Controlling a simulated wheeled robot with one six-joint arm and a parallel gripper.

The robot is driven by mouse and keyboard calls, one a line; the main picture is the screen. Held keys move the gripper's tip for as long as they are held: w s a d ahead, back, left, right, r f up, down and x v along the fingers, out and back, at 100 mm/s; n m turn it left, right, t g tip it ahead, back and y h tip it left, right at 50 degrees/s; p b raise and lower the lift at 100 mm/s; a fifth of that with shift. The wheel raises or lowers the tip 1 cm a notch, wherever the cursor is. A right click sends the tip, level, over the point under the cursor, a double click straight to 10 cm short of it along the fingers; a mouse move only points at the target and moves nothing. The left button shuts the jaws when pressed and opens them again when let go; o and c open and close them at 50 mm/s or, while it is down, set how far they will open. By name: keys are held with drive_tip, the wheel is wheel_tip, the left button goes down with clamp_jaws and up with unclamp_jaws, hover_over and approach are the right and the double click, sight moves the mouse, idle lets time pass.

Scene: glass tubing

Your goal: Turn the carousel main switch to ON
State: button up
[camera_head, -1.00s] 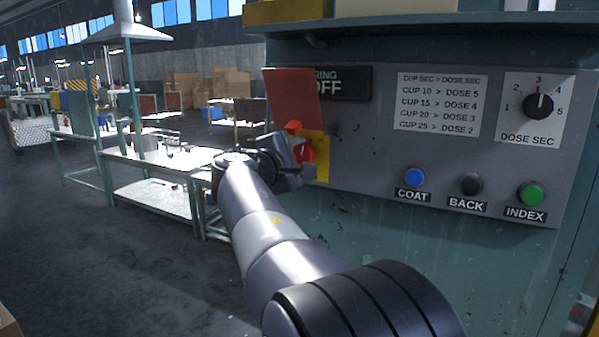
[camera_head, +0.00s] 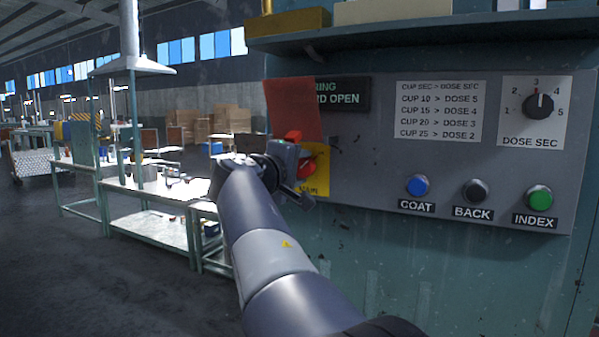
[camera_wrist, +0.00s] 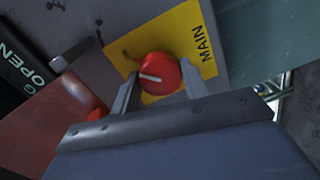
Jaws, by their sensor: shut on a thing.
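The main switch is a round red knob with a white pointer line (camera_wrist: 159,73) on a yellow plate (camera_wrist: 185,40) marked MAIN. It also shows in the head view (camera_head: 308,168), partly hidden by my gripper. My gripper (camera_wrist: 160,82) has one finger on each side of the knob and is shut on it. In the head view my gripper (camera_head: 300,172) is rolled to a tilt in front of the yellow plate. The white line lies across the knob between the fingers. The display (camera_head: 340,94) above reads in part "RING" and "D OPEN"; its left part is hidden.
A red sheet (camera_head: 292,108) hangs just above the switch and covers part of the display. To the right are a dose dial (camera_head: 539,105), and blue (camera_head: 418,185), black (camera_head: 476,190) and green (camera_head: 539,198) buttons. A shelf (camera_head: 420,35) juts out above.

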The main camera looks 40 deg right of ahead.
idle(0.3)
drive_tip(key=o, duration=1)
drive_tip(key=shift+r+p, duration=0.1)
drive_tip(key=shift+p, duration=0.2)
